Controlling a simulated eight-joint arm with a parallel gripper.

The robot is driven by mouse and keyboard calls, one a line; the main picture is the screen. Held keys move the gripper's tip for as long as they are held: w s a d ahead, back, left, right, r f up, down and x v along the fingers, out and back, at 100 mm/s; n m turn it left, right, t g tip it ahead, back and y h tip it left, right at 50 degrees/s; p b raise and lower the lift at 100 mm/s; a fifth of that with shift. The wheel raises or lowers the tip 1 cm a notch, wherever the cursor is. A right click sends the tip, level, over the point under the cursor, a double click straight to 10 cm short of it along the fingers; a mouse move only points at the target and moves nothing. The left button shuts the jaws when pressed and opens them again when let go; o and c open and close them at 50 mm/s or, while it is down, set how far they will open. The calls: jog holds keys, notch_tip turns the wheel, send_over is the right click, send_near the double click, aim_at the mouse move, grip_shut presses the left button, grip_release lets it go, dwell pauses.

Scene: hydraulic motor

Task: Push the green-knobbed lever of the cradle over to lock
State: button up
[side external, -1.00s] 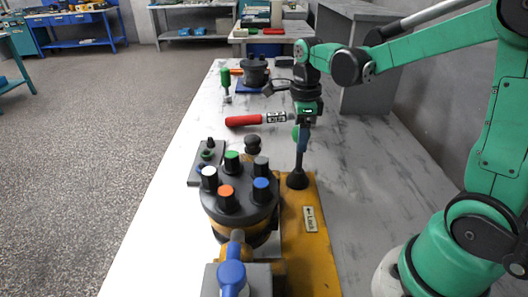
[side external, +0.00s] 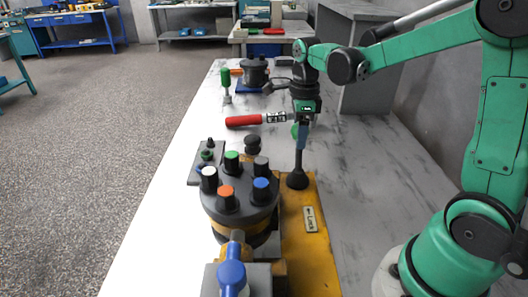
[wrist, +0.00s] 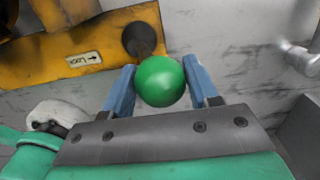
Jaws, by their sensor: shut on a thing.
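The lever's green knob (wrist: 160,81) sits between the two blue fingers of my gripper (wrist: 159,75) in the wrist view. My gripper (side external: 301,140) is shut on the knob, which is partly hidden behind the fingers in the side view (side external: 295,131). The lever's dark rod (side external: 298,164) stands close to upright, rising from a black round base. That base stands on the far end of the yellow cradle (side external: 322,262). A "Lock" label (side external: 310,219) with an arrow lies on the cradle; its arrow points toward the lever's end in the wrist view.
A dark motor body (side external: 240,207) with several coloured caps stands left of the lever. A blue-ended handle (side external: 231,276) is in front of it. A red-handled tool (side external: 244,121) lies left of my gripper. Another dark motor part (side external: 255,72) stands farther back. The table right of the cradle is clear.

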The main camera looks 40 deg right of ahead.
jog(key=shift+w, duration=0.1)
jog(key=shift+w+d+f, duration=0.3)
jog(key=shift+w+d, duration=0.15)
jog(key=shift+d, duration=0.05)
dwell(0.3)
jog(key=shift+o, duration=0.5)
jog(key=shift+w+d+f, duration=0.4)
jog(key=shift+w+d, duration=0.05)
jog(key=shift+d, duration=0.05)
jog(key=shift+o, duration=0.2)
jog(key=shift+d, duration=0.1)
jog(key=o, duration=0.7)
jog(key=shift+c, duration=0.2)
jog(key=shift+r, duration=0.15)
